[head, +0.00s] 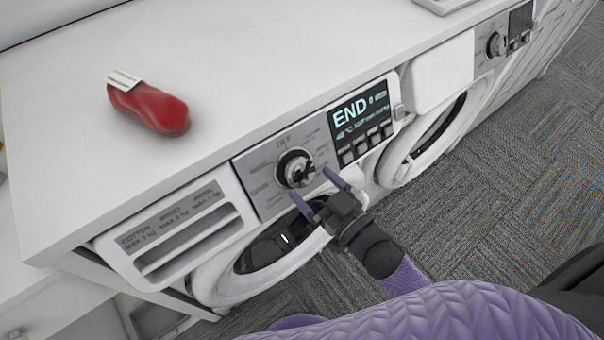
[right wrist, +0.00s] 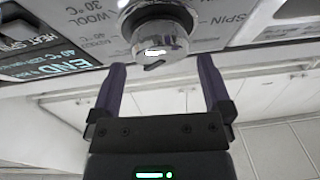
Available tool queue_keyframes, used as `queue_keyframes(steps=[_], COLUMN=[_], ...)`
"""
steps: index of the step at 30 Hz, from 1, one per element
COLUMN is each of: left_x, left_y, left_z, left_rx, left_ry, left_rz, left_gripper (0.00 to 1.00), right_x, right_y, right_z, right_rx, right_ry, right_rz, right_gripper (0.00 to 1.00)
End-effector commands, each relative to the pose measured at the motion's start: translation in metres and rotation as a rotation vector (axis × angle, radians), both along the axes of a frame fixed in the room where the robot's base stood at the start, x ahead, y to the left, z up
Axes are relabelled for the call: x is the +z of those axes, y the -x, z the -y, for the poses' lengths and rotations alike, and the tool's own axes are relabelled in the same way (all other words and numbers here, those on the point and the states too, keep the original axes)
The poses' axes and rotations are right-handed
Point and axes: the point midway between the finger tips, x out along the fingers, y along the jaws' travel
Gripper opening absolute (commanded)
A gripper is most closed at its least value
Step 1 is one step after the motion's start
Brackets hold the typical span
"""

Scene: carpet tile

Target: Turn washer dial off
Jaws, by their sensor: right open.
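The washer dial (head: 295,168) is a round silver knob on the washer's control panel (head: 262,190), just left of the lit display reading END (head: 362,112). "OFF" is printed above the dial. My right gripper (head: 316,190) is open just below and in front of the dial, its two purple fingers pointing at the panel. In the right wrist view the dial (right wrist: 158,35) sits ahead of the open fingers (right wrist: 160,75), centred between them and apart from them. My left gripper is not in view.
The detergent drawer (head: 185,230) is left of the dial, and the round door (head: 215,285) is below. A second machine's dial (head: 495,45) is at upper right. Grey carpet lies in front.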

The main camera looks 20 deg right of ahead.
Motion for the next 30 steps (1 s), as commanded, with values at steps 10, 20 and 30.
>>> queue_keyframes(steps=[10,20,30], left_x=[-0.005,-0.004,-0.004], left_y=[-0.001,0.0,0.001], left_z=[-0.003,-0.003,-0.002], left_rx=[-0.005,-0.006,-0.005], left_ry=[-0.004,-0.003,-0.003], left_rz=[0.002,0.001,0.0], left_gripper=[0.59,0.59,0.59], right_x=[0.0,-0.001,-0.001], right_y=[-0.03,-0.03,-0.029], right_z=[-0.012,-0.012,-0.012], right_rx=[-0.001,-0.001,0.002], right_ry=[0.0,0.0,0.007], right_rz=[-0.002,-0.003,-0.001], right_gripper=[1.0,0.72,0.31])
